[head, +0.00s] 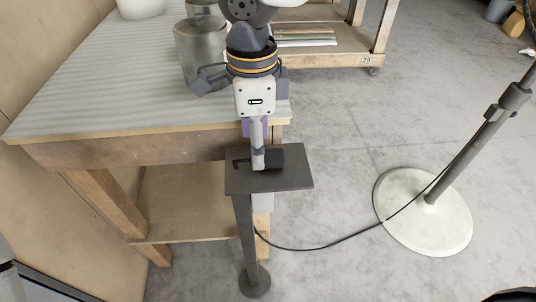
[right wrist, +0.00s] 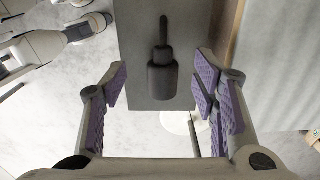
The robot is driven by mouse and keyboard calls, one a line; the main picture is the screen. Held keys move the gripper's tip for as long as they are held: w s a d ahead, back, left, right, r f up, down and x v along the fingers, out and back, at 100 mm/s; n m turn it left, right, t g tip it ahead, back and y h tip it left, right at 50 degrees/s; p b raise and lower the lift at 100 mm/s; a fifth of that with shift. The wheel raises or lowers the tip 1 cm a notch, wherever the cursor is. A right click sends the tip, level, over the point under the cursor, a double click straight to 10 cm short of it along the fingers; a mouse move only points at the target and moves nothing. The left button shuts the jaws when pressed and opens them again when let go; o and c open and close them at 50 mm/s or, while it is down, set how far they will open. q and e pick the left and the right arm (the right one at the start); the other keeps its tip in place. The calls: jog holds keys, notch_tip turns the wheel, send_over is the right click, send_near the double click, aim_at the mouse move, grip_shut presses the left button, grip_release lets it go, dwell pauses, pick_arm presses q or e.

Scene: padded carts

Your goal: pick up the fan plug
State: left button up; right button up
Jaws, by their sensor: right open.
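The fan plug (head: 273,160) is a small dark cylinder lying on the flat grey plate of a stand (head: 298,180). In the right wrist view the plug (right wrist: 162,80) has a thick body and a thinner stem pointing up the picture. My right gripper (head: 257,150) comes down over the plate from above and partly hides the plug. In the right wrist view the gripper (right wrist: 162,92) is open. Its purple-padded fingers stand on either side of the plug, with gaps to both. My left gripper is not in view.
A padded cart (head: 110,105) with a metal canister (head: 196,55) stands behind the stand. A black cord (head: 320,246) runs across the floor to the fan's round base (head: 400,215) and pole (head: 465,155). Another cart (head: 330,55) stands at the back. Floor between is clear.

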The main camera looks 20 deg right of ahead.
aim_at(267, 159)
jog(key=f, duration=0.4)
jog(key=shift+w+d+f, duration=0.1)
jog(key=shift+d, duration=0.15)
grip_shut()
jog(key=shift+r, duration=0.2)
